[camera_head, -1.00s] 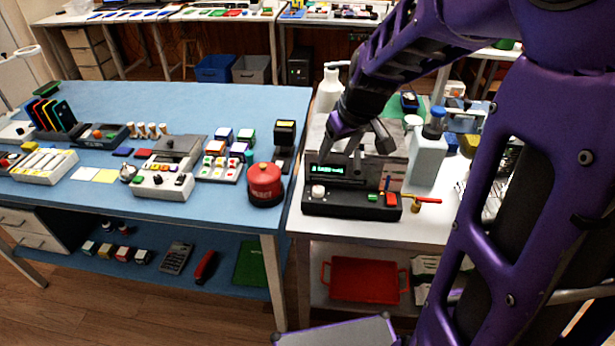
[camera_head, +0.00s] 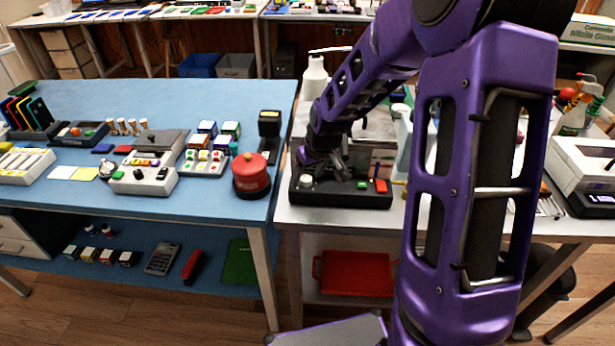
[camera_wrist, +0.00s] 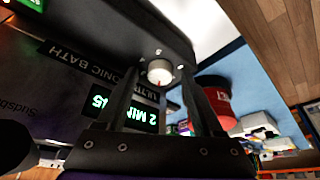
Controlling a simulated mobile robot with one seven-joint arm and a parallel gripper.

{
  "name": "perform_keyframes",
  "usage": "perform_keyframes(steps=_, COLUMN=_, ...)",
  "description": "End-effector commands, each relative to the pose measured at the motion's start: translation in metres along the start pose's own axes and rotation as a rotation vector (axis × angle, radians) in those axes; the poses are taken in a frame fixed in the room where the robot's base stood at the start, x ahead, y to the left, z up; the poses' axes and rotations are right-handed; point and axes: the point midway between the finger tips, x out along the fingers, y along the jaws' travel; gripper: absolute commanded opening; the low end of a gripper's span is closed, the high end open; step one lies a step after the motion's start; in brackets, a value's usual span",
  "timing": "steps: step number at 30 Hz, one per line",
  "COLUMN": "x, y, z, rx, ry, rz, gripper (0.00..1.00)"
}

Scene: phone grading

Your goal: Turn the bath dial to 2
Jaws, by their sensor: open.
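The bath dial is a pale round knob (camera_wrist: 160,72) on the dark control box of the ultrasonic bath (camera_head: 345,196). In the head view the dial (camera_head: 306,180) shows at the box's left end. My gripper (camera_head: 322,172) is low over the box, close to the dial. In the wrist view my gripper (camera_wrist: 160,80) is open, with one finger on each side of the dial. I cannot tell whether the fingers touch it. Small marks surround the knob, but its setting is not readable. The green display (camera_wrist: 135,112) is partly hidden by a finger; "2 MI" is legible.
A red button dome (camera_head: 251,176) stands on the blue table left of the bath. A white pump bottle (camera_head: 315,78) stands behind the bath. A red tray (camera_head: 355,275) lies on the shelf below. My arm hides much of the right side.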

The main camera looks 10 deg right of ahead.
Motion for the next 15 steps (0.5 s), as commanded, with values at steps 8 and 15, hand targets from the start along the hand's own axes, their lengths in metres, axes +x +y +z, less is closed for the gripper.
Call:
perform_keyframes(steps=8, x=0.0008, y=0.0, z=-0.0002, rx=-0.001, ry=0.0, rz=0.0, gripper=0.67)
perform_keyframes(steps=15, x=0.0007, y=0.0, z=0.0, rx=-0.001, ry=0.0, rz=0.0, gripper=0.24)
